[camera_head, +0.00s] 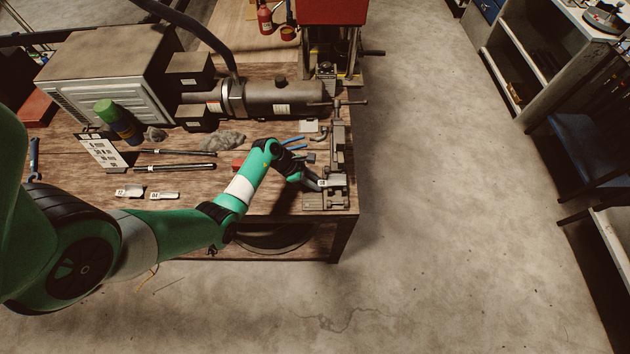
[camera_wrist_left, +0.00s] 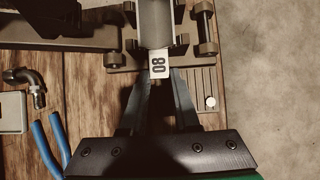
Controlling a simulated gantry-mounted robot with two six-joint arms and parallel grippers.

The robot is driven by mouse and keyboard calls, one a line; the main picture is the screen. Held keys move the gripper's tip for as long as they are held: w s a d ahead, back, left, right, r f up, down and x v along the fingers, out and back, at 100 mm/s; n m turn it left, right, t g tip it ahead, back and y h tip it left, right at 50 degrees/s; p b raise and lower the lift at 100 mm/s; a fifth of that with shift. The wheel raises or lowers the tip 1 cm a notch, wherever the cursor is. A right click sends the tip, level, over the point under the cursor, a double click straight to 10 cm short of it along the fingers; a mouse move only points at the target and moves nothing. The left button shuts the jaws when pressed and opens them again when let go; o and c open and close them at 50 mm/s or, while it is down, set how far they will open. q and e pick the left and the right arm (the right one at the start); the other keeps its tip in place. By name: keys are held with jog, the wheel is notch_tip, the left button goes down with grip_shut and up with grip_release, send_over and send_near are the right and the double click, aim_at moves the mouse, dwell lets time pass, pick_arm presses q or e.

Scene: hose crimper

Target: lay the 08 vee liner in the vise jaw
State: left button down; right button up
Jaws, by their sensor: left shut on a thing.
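The 08 vee liner (camera_head: 322,183) shows as a small pale tag at my left gripper (camera_head: 314,184) in the head view. In the left wrist view, its white tag reading 08 (camera_wrist_left: 159,63) sits between the fingertips of my left gripper (camera_wrist_left: 160,76), which is shut on it. The grey channel (camera_wrist_left: 154,22) beyond the tag lines up with the vise (camera_head: 336,152), between its side posts. The vise also shows in the left wrist view (camera_wrist_left: 118,60). I cannot tell whether the liner touches the jaw. My right gripper is out of view.
Two other tagged liners, one marked 12 (camera_head: 130,190) and the other (camera_head: 164,194), lie on the bench (camera_head: 70,170). Blue-handled pliers (camera_head: 294,142) and an elbow fitting (camera_wrist_left: 28,84) lie left of the vise. The bench edge is close to the vise's right side.

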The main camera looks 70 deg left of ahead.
pick_arm(q)
jog(key=shift+s+f, duration=0.2)
jog(key=shift+f, duration=0.2)
dwell(0.4)
jog(key=c, duration=0.6)
grip_release()
jog(key=shift+r, duration=0.1)
jog(key=shift+r, duration=0.3)
jog(key=p+v, duration=0.3)
jog(key=v, duration=0.8)
